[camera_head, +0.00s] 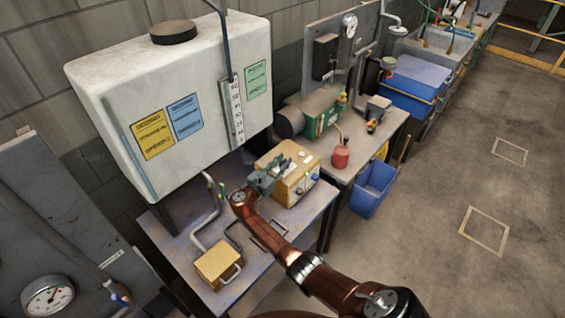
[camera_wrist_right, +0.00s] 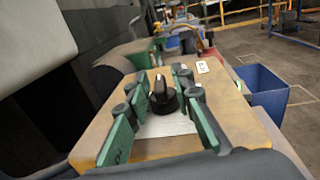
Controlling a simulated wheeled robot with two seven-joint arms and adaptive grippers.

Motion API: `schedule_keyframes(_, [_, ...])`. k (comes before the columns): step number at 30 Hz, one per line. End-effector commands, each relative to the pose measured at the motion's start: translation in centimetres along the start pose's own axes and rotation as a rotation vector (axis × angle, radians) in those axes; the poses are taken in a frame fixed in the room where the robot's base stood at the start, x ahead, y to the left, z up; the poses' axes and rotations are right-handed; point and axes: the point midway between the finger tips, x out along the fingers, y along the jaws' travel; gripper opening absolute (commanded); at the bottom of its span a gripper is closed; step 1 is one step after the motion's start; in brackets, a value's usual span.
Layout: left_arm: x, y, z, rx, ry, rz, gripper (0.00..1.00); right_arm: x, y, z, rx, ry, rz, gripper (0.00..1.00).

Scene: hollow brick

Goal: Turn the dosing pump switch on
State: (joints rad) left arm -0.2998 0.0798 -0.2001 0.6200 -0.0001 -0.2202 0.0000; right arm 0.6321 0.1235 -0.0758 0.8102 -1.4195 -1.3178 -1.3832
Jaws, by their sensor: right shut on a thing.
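The dosing pump (camera_head: 291,172) is a yellow-tan box on the metal table beneath the big white tank. In the right wrist view its top fills the middle, with a black rotary switch knob (camera_wrist_right: 162,95) on a pale metal plate (camera_wrist_right: 165,126). My right gripper (camera_head: 262,181) reaches over the pump's near left edge. In the right wrist view the green fingers of my right gripper (camera_wrist_right: 163,94) stand on both sides of the knob, shut on it. Its contact points are partly hidden. My left gripper is not in view.
A smaller yellow box (camera_head: 217,262) and bent pipes share the tabletop. A red container (camera_head: 340,155) and green motor (camera_head: 318,112) are on the neighbouring bench. A blue bin (camera_head: 372,190) stands on the floor. The right floor is open.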

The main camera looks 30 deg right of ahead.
Motion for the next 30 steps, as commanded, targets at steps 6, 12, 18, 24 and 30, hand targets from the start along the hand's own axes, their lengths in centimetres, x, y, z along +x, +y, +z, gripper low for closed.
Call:
schedule_keyframes(6, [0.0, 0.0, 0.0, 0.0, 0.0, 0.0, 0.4, 0.0, 0.0, 0.0, 0.001, 0.0, 0.001, 0.26])
schedule_keyframes(12, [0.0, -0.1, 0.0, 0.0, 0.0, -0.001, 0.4, 0.0, 0.0, 0.0, 0.001, 0.0, 0.001, 0.26])
schedule_keyframes(18, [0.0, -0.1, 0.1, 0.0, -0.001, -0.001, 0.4, -1.4, 0.1, -0.1, 0.0, 0.001, 0.004, 0.26])
schedule_keyframes(24, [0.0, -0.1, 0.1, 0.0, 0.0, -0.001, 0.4, -5.4, 0.1, -0.1, 0.001, 0.003, 0.003, 0.26])
schedule_keyframes(30, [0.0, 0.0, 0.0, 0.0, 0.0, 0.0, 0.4, -9.3, 0.1, -0.1, 0.002, 0.002, 0.003, 0.26])
